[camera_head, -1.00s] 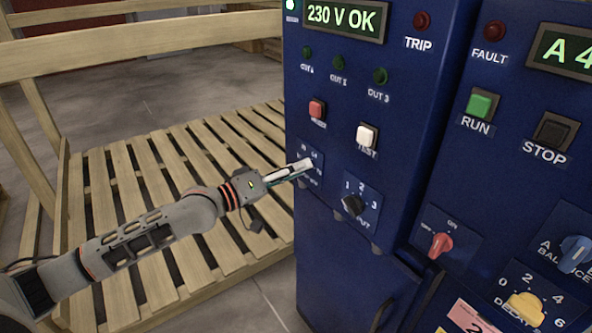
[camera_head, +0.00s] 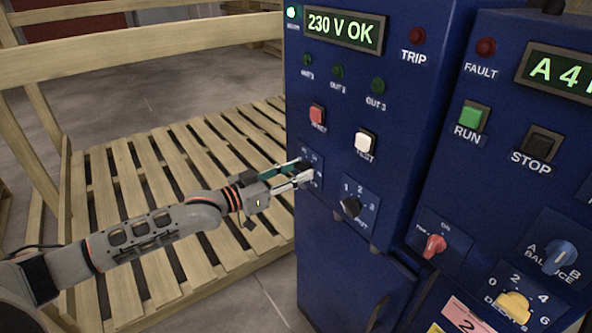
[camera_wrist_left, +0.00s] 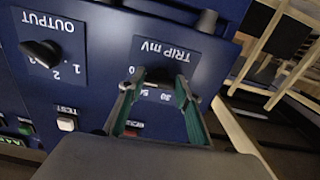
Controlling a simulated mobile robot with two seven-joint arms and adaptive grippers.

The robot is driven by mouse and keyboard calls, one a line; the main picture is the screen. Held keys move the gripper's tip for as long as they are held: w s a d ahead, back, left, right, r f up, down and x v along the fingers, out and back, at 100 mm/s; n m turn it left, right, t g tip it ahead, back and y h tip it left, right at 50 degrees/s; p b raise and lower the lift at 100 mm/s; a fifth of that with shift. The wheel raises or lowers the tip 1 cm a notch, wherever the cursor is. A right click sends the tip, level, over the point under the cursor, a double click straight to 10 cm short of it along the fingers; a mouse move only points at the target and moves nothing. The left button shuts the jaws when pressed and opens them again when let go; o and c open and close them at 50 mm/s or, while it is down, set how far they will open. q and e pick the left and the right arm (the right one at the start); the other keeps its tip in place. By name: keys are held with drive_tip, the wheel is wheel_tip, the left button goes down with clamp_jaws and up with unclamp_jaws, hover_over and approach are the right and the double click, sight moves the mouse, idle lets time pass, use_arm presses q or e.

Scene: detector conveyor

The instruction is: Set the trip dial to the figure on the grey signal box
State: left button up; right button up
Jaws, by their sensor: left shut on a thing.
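The trip dial's plate, marked TRIP mV, is on the blue cabinet, low on its left side (camera_head: 312,187); it also shows upside down in the left wrist view (camera_wrist_left: 180,52). My left gripper (camera_head: 304,172) is at this plate, its two fingers on either side of the dial knob and shut on it. In the left wrist view the fingers (camera_wrist_left: 157,85) reach over the plate and the knob is dark and partly hidden between them. I cannot read where its pointer stands. No grey signal box shows. My right gripper is not in view.
Close right of the trip plate is the black output knob (camera_head: 350,207), with the white test button (camera_head: 365,141) and red button (camera_head: 317,114) above. A second blue cabinet (camera_head: 490,200) stands to the right. A slatted wooden pallet (camera_head: 150,180) lies left, below my arm.

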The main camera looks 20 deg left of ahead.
use_arm(q)
drive_tip(key=shift+f+m, duration=0.2)
drive_tip(key=shift+m, duration=0.2)
drive_tip(key=o, duration=1.1)
drive_tip(key=shift+r, duration=0.1)
drive_tip(key=v, duration=1.2)
